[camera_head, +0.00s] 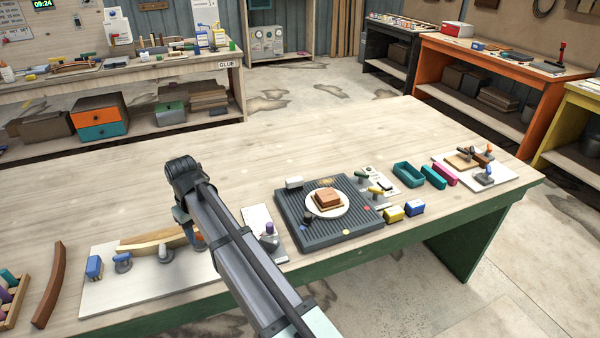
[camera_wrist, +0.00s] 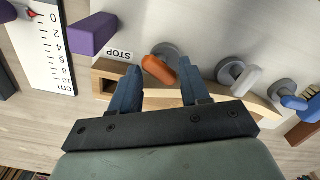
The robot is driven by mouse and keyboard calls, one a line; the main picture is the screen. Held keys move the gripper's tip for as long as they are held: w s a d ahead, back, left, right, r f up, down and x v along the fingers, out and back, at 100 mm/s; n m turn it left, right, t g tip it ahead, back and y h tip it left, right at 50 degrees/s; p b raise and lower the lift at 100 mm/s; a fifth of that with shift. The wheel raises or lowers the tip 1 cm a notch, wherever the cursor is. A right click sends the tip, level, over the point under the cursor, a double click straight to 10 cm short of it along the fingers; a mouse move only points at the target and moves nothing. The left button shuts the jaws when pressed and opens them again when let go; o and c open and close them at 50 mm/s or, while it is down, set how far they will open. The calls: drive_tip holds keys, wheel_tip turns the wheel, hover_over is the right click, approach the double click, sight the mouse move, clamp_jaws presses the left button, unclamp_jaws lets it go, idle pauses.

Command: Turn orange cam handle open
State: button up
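The orange cam handle (camera_wrist: 158,69) sits on a round grey base in the wrist view, beside a curved wooden strip (camera_wrist: 222,100). My gripper (camera_wrist: 160,76) is open, its two blue fingers spread, with the orange handle showing between and just past the fingertips. I cannot tell whether a finger touches it. A white cam handle (camera_wrist: 246,77) and a blue cam handle (camera_wrist: 294,102) stand to the right along the strip. In the head view the strip (camera_head: 150,241), white cam (camera_head: 165,253) and blue cam (camera_head: 123,261) show left of my gripper; my arm hides the orange handle.
A STOP label (camera_wrist: 118,54) and a purple block (camera_wrist: 93,35) lie left of the handle, with a ruler (camera_wrist: 50,45) beyond. In the head view, a blue block (camera_head: 94,267) stands on the white board (camera_head: 110,296). A ribbed dark mat (camera_head: 300,236) lies right of my arm.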

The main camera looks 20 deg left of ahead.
drive_tip(key=m, duration=0.5)
wheel_tip(320, 180, up, 14)
drive_tip(key=w+d+f+m+y, duration=0.1)
drive_tip(key=w+d+f, duration=0.1)
drive_tip(key=w+d, duration=0.4)
drive_tip(key=w+d+f+m+y, duration=0.1)
drive_tip(key=w+d+f, duration=0.2)
drive_tip(key=w, duration=1)
drive_tip(key=w+d+f+m+t+y, duration=0.1)
drive_tip(key=w+d+f+y, duration=0.1)
drive_tip(key=w+d, duration=0.6)
drive_tip(key=shift+w+d+f, duration=0.35)
drive_tip(key=shift+w+f, duration=0.2)
drive_tip(key=shift+w, duration=0.1)
